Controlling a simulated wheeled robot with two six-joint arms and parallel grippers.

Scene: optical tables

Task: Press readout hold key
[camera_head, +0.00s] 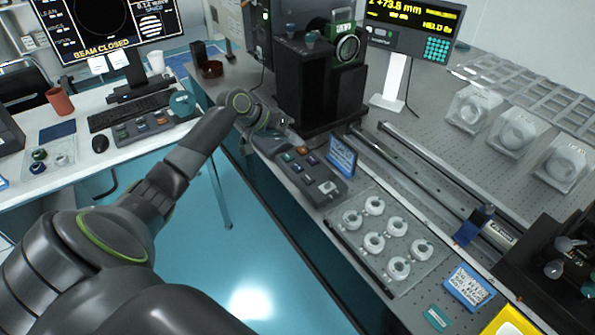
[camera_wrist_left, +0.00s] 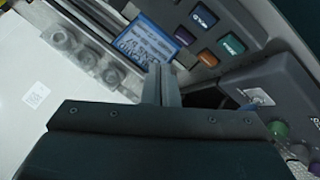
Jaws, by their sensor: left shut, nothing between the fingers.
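The control panel (camera_head: 305,168) is a dark sloped box with several coloured keys on the optical table, below the dark instrument. My left gripper (camera_wrist_left: 161,78) is shut and empty near the panel; contact with a key cannot be told.
A blue label card (camera_head: 342,155) stands beside the panel. A clear tray (camera_head: 380,240) of round white parts lies to the right, near long rails (camera_head: 420,185). A desk with a monitor (camera_head: 110,25) is at left. Teal floor lies open between desk and table.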

